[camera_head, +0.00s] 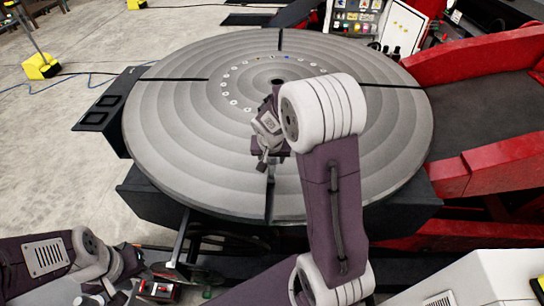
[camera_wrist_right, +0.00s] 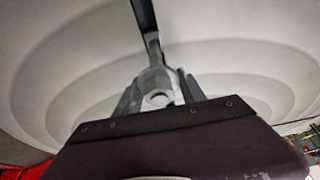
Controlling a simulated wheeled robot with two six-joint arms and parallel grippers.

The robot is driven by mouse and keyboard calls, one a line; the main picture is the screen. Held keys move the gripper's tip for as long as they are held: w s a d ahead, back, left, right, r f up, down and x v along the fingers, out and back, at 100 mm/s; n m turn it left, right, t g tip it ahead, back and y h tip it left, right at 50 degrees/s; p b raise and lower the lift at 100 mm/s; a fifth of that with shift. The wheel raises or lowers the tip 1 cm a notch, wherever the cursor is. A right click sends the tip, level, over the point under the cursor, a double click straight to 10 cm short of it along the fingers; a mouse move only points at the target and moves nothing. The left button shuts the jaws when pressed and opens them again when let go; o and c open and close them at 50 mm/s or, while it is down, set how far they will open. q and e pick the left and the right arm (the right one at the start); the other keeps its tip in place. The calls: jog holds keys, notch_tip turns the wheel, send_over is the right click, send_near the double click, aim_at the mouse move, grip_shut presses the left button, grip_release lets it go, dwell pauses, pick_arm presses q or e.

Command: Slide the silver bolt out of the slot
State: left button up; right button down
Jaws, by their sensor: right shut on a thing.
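The round grey turntable (camera_head: 190,120) has dark radial slots. The near slot (camera_head: 270,195) runs from the middle toward its front edge, and the right wrist view shows a dark slot (camera_wrist_right: 145,20) too. The silver bolt (camera_wrist_right: 157,86) sits at that slot in the wrist view, with its hex-shaped end facing the camera. My right gripper (camera_wrist_right: 160,95) has one finger on each side of the bolt and is shut on it. In the head view my right gripper (camera_head: 265,158) is over the near slot and hides the bolt. My left gripper (camera_head: 125,268) is low at the lower left, away from the turntable; its fingers are unclear.
A dark box-like part (camera_head: 110,105) juts out at the turntable's left. Red framework (camera_head: 470,60) stands close on the right. A white panel with coloured labels (camera_head: 365,18) stands behind. Small red-and-silver items (camera_head: 158,290) lie near my left gripper. The turntable's left surface is clear.

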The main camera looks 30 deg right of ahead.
jog(key=shift+s+a+b, duration=0.4)
jog(key=shift+s+b, duration=0.05)
jog(key=shift+s, duration=0.2)
jog(key=shift+s+a+b, duration=0.4)
jog(key=shift+s, duration=0.3)
jog(key=shift+s+a+b, duration=0.4)
jog(key=shift+s+b, duration=0.05)
jog(key=shift+s, duration=0.2)
jog(key=s+a+b, duration=0.3)
jog(key=s+a, duration=0.1)
jog(key=s, duration=0.3)
dwell(0.6)
jog(key=shift+a, duration=0.2)
jog(key=s+a, duration=0.3)
jog(key=s, duration=0.3)
jog(key=shift+a+b, duration=0.4)
dwell(0.8)
jog(key=shift+r, duration=0.15)
